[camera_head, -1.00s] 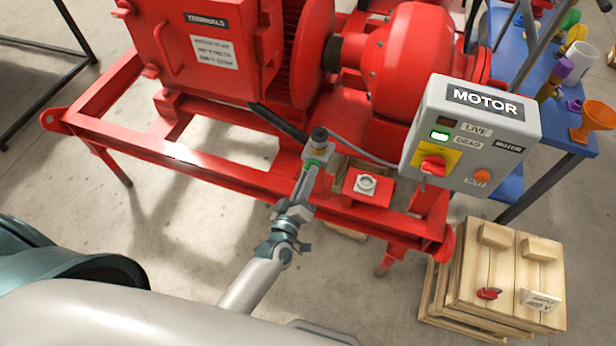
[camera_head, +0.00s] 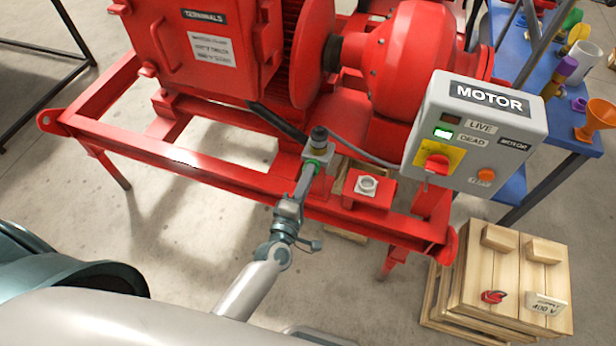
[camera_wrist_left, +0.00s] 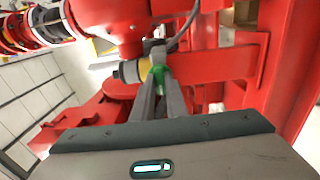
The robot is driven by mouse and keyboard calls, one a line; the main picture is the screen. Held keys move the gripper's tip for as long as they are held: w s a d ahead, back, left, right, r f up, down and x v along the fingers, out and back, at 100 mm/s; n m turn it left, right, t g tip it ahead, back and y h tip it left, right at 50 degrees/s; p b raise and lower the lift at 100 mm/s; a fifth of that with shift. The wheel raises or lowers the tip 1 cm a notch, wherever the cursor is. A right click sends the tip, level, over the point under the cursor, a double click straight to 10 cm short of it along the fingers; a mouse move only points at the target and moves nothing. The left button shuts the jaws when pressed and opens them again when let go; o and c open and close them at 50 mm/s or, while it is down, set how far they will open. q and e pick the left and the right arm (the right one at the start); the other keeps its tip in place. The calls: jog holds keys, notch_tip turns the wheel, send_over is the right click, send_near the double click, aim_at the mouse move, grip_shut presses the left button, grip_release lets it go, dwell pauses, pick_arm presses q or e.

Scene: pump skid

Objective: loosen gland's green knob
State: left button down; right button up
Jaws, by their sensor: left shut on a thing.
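The gland stands on a grey block at the front rail of the red skid, with a dark round cap (camera_head: 319,133) on top. Its green knob (camera_head: 318,164) shows as a small green patch low on the gland. My left gripper (camera_head: 309,172) reaches up to it and is shut on the green knob. In the left wrist view, the green knob (camera_wrist_left: 158,75) sits between the two fingertips (camera_wrist_left: 158,88), which hide much of it. The yellow and dark end of the gland (camera_wrist_left: 130,70) points left there. My right gripper is not in view.
A grey MOTOR box (camera_head: 470,135) with a red switch stands to the right. A red bracket with a light nut (camera_head: 367,185) is close beside the gland. A grey cable (camera_head: 362,152) runs right from it. A wooden crate (camera_head: 505,280) is on the floor.

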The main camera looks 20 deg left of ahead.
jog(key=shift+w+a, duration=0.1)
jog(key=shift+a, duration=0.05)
pick_arm(q)
jog(key=c, duration=1.8)
grip_release()
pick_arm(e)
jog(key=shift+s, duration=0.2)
pick_arm(q)
jog(key=shift+o, duration=0.2)
jog(key=shift+s, duration=0.1)
